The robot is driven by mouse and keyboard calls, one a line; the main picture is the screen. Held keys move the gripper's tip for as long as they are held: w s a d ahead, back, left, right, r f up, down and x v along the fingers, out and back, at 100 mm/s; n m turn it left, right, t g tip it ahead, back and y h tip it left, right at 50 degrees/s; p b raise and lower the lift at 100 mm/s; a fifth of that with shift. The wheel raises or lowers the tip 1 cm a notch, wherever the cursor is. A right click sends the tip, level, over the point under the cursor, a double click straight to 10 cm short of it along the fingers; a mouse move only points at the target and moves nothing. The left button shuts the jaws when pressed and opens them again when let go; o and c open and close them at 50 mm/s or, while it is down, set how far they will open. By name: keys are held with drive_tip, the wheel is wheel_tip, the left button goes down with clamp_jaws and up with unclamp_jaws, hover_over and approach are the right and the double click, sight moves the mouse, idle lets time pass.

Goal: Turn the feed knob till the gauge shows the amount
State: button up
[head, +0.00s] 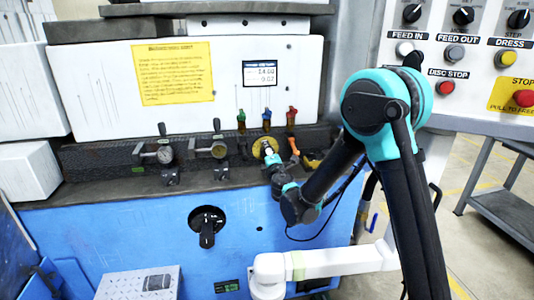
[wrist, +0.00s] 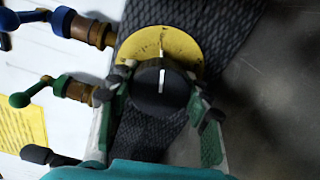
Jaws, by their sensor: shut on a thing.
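The feed knob (wrist: 158,88) is black with a white pointer line and sits on a round yellow dial (wrist: 178,42) in the wrist view. My gripper (wrist: 163,97) has a finger on each side of the knob and is shut on it. In the head view the yellow dial (head: 262,143) is partly hidden behind my gripper (head: 270,160).
Red (head: 291,117), blue and green valve handles stand just above the dial. Two round pressure gauges (head: 165,154) sit to its left. A black rotary switch (head: 207,226) is on the blue front below. A button panel (head: 460,60) is at the upper right.

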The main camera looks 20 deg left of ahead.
drive_tip(key=m, duration=0.4)
drive_tip(key=shift+m, duration=0.3)
drive_tip(key=m, duration=0.3)
drive_tip(key=shift+m, duration=0.4)
drive_tip(key=m, duration=0.4)
drive_tip(key=shift+m, duration=2.2)
drive_tip(key=o, duration=1.2)
drive_tip(key=shift+c, duration=0.2)
